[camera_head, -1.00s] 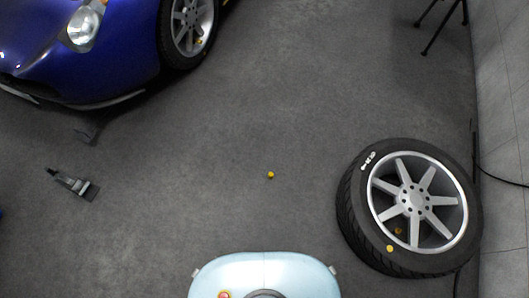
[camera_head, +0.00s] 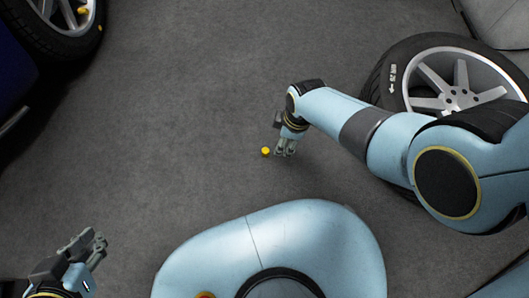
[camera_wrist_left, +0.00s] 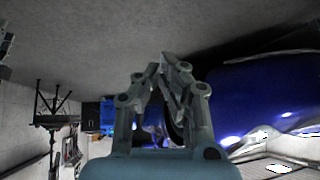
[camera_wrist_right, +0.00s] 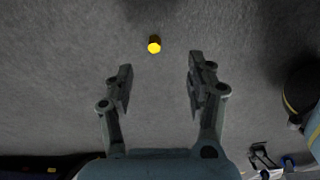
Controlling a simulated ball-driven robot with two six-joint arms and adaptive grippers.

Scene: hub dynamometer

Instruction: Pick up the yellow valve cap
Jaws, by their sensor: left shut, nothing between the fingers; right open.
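The yellow valve cap (camera_head: 265,152) stands on the dark grey floor near the middle of the head view. My right gripper (camera_head: 284,150) is just to the right of the cap in that view, close to it. In the right wrist view the cap (camera_wrist_right: 154,45) lies beyond the fingertips, between their lines, and my right gripper (camera_wrist_right: 159,80) is open and empty. My left gripper (camera_head: 98,243) is at the lower left of the head view, away from the cap. In the left wrist view my left gripper (camera_wrist_left: 163,68) is shut and empty.
A tyre on a silver wheel (camera_head: 390,80) lies on the floor at the right, partly behind my right arm. Another wheel (camera_head: 62,40), on the blue car, is at the upper left, with yellow bits on it. The floor around the cap is clear.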

